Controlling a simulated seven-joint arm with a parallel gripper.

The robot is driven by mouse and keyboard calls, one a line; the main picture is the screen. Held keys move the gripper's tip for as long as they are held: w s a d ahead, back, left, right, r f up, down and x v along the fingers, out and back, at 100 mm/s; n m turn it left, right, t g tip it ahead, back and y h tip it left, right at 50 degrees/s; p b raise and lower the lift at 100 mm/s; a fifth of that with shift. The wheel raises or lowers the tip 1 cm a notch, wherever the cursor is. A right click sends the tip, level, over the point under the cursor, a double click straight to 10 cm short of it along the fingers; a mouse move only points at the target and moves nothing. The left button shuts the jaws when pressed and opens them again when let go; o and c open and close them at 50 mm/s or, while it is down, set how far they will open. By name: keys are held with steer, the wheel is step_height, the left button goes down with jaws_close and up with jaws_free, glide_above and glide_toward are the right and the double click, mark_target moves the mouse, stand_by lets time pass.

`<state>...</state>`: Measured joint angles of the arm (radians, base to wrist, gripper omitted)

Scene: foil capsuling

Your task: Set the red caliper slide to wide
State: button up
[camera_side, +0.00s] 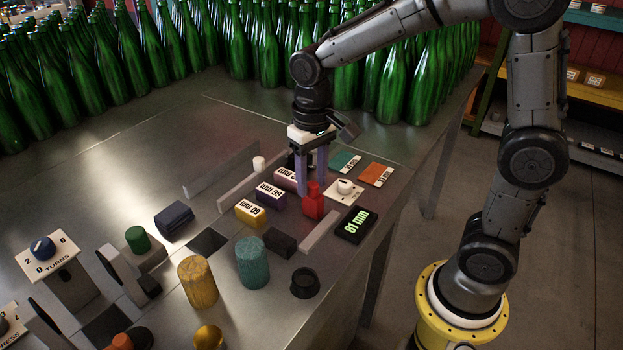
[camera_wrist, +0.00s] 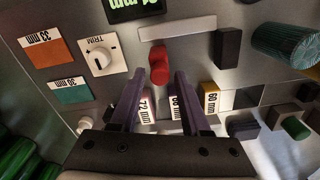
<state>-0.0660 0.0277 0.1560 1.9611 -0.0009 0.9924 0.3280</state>
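The red caliper slide (camera_side: 313,203) is a small upright red piece with a knob on top, near the right side of the bench. It also shows in the wrist view (camera_wrist: 159,67), near the middle. A black display (camera_side: 356,225) beside it reads 81 mm. My gripper (camera_side: 312,188) points down just behind the slide. In the wrist view, its two purple fingers (camera_wrist: 158,82) are spread apart with nothing held between them. The slide appears just beyond the fingertips; whether they touch it I cannot tell.
Labelled blocks, yellow (camera_side: 250,213), purple (camera_side: 271,197) and pink (camera_side: 286,178), stand left of the slide. A white TRIM dial (camera_side: 344,188) is to its right. A grey bar (camera_side: 320,231) and black block (camera_side: 280,242) lie in front. Green bottles (camera_side: 120,60) crowd the back.

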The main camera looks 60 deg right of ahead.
steer(key=shift+o, duration=0.5)
step_height(320, 180, up, 14)
steer(key=shift+f, duration=0.15)
steer(key=shift+s, duration=0.1)
stand_by(0.3)
steer(key=s+d+f+n+t, duration=0.15)
steer(key=s+t, duration=0.25)
steer(key=s, duration=1.1)
steer(key=shift+n+t, duration=0.75)
steer(key=shift+t, duration=0.05)
steer(key=f, duration=0.4)
steer(key=s+f, duration=0.1)
steer(key=shift+d+f, duration=0.3)
steer(key=shift+f, duration=0.1)
